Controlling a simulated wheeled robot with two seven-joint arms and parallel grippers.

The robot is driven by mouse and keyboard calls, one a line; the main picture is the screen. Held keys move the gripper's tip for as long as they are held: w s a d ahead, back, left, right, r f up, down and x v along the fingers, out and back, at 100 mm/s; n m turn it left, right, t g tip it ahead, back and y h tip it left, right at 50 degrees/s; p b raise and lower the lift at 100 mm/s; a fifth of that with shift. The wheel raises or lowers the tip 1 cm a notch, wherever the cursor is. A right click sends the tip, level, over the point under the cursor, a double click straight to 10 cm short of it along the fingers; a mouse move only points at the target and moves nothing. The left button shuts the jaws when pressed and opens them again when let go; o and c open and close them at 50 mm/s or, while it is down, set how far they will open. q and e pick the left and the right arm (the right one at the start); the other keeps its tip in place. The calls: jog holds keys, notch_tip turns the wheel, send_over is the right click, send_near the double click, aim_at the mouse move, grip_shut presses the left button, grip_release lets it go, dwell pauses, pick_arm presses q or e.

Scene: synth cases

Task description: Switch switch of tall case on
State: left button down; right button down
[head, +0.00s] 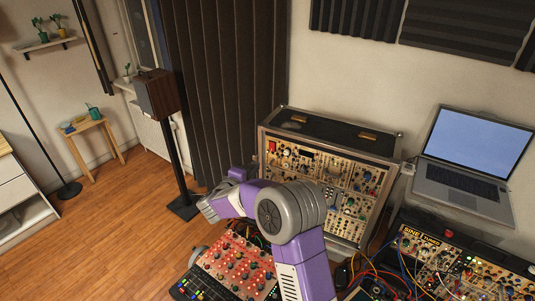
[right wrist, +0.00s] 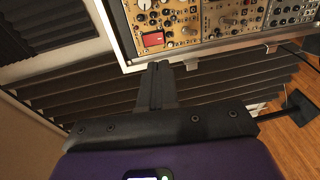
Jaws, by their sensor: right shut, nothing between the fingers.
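The tall case (head: 328,165) stands upright at the centre of the head view, with a black top and a tan panel of knobs, cables and small lights. A red switch (right wrist: 153,39) shows in a corner of its panel in the right wrist view; in the head view it is at the upper left of the panel (head: 271,146). My right gripper (right wrist: 157,75) is shut and empty, its fingertips just short of the case's frame edge near the red switch in the picture. In the head view my purple arm hides the lower left of the case. My left gripper is not in view.
A laptop (head: 468,165) stands at the right, above another synth case (head: 450,262) with many cables. A speaker on a stand (head: 157,95) and a dark curtain (head: 225,90) are at the left.

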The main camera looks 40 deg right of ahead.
aim_at(272, 150)
jog(key=p+x, duration=0.1)
jog(key=x, duration=1)
jog(key=shift+a, duration=0.1)
